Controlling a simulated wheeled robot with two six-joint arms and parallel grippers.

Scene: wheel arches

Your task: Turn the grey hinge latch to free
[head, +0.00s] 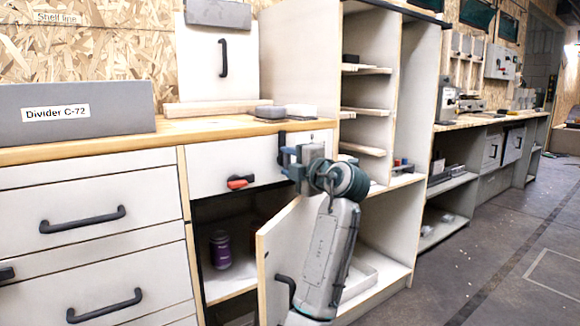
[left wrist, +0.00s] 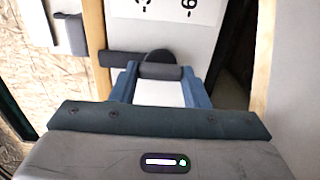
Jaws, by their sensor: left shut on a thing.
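The dark grey hinge latch (left wrist: 122,59) shows in the left wrist view as a flat bar with a round knob at its right end, against a white panel. In the head view a dark piece of it (head: 282,137) shows at the right end of the white drawer-height panel, just beyond my fingers. My left gripper (head: 288,160) reaches this spot from the right, its blue fingers shut on the latch. In the left wrist view the left gripper (left wrist: 160,73) has one finger on each side of the knob. The gripper partly hides the latch in the head view. My right gripper is not in view.
A cabinet door (head: 282,245) stands open below, beside my forearm. A purple can (head: 220,250) stands inside. The grey Divider C-72 box (head: 75,112) stands on the worktop. Floor at right is clear.

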